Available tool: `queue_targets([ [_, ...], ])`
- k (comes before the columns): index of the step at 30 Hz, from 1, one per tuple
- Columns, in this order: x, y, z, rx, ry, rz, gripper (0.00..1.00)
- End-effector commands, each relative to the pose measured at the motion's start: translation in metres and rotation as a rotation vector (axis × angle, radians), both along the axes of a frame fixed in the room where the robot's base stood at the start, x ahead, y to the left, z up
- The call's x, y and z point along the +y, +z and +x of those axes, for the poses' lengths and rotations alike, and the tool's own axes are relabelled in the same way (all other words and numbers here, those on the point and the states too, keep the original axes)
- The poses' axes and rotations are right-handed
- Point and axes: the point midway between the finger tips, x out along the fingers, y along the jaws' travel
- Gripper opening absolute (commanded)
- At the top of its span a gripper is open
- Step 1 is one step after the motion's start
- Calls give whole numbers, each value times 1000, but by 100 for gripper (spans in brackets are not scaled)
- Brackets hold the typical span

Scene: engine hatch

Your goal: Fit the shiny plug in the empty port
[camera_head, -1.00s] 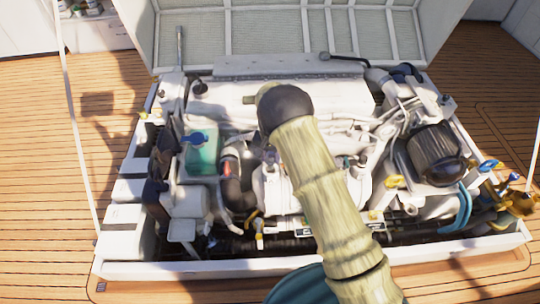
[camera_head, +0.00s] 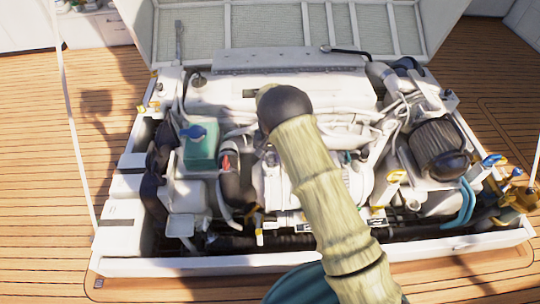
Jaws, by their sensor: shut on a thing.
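My arm (camera_head: 318,185) reaches up from the bottom edge over the open engine hatch and ends, as seen here, at a dark rounded joint (camera_head: 285,105). My gripper does not show; it is hidden behind the arm or too small to make out. I cannot make out the shiny plug. I cannot pick out the empty port either; the arm covers part of the engine's middle. The white engine (camera_head: 275,95) fills the hatch behind and around my arm.
A teal tank (camera_head: 202,152) with a blue cap stands left. A dark ribbed cylinder (camera_head: 438,142) stands right, near blue hoses (camera_head: 467,203) and brass fittings (camera_head: 520,198). The hatch's white front rim (camera_head: 200,266) runs across the front. The raised lid (camera_head: 290,35) stands behind. Wooden deck (camera_head: 50,200) is clear at left.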

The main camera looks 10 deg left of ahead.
Motion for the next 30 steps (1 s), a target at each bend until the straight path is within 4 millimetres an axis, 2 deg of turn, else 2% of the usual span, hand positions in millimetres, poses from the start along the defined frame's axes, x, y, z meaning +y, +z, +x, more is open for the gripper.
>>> queue_targets([
  [30, 1, -7, -1, 0, 1, 1, 11],
])
